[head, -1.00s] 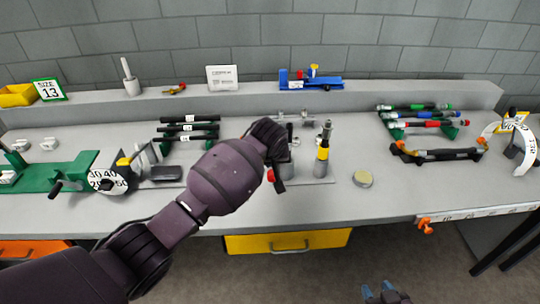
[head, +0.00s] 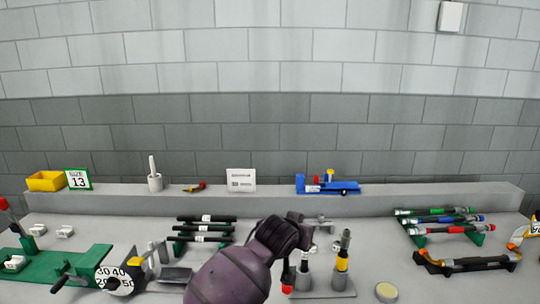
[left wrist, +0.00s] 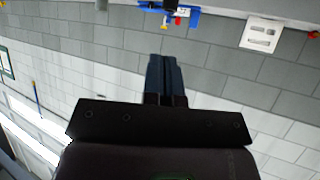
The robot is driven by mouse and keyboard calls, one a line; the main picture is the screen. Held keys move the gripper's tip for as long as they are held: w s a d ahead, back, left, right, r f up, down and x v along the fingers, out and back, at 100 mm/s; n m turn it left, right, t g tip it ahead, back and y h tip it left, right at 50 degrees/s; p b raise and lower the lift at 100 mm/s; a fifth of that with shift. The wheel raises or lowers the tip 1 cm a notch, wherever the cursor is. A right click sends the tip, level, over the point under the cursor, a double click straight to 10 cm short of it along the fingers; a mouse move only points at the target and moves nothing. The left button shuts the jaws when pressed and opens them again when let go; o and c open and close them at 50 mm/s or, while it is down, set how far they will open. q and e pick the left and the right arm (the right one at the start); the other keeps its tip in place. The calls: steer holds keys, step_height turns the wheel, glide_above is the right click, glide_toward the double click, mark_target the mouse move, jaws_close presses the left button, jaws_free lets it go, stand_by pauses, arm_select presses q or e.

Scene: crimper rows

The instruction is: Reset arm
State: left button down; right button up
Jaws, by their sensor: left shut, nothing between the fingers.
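My left arm comes up from the bottom edge of the head view, its dark wrist in front of the middle of the bench. Its fingers cannot be made out there. In the left wrist view my left gripper (left wrist: 166,78) is shut, with its two dark fingers together and nothing between them. Beyond the fingers is the grey and white block wall. My right gripper is not in view.
The grey bench carries a green fixture with a number dial (head: 118,277), black-handled tools (head: 205,229), upright tools (head: 342,262), a round tin (head: 387,291) and coloured-handled tools (head: 440,222). The rear ledge holds a yellow bin (head: 46,181), a white card (head: 240,180) and a blue tool (head: 327,187).

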arm_select(q)
steer(key=s+a+f+n+t+y, duration=0.1)
steer(key=s+a+f+t, duration=0.2)
steer(key=a, duration=0.5)
steer(key=s+a+f, duration=0.4)
steer(key=s+a, duration=0.2)
steer(key=a, duration=0.1)
steer(key=s+a+f+n+t+y, duration=0.1)
steer(key=s+a+f+t, duration=0.2)
steer(key=a, duration=0.5)
steer(key=s+a+f+g+y, duration=0.1)
steer(key=s+a+f, duration=0.3)
steer(key=s, duration=0.4)
steer(key=s+a+f+n+g+y, duration=0.1)
steer(key=s+a+f+g, duration=0.1)
steer(key=s+a+f, duration=0.2)
steer(key=s+a+f+n+g+y, duration=0.1)
steer(key=s+a+f, duration=0.3)
steer(key=s+f, duration=0.3)
steer(key=s, duration=0.5)
steer(key=shift+a+f+g+y, duration=0.25)
steer(key=shift+f+g+y, duration=0.05)
steer(key=shift+f+g, duration=0.1)
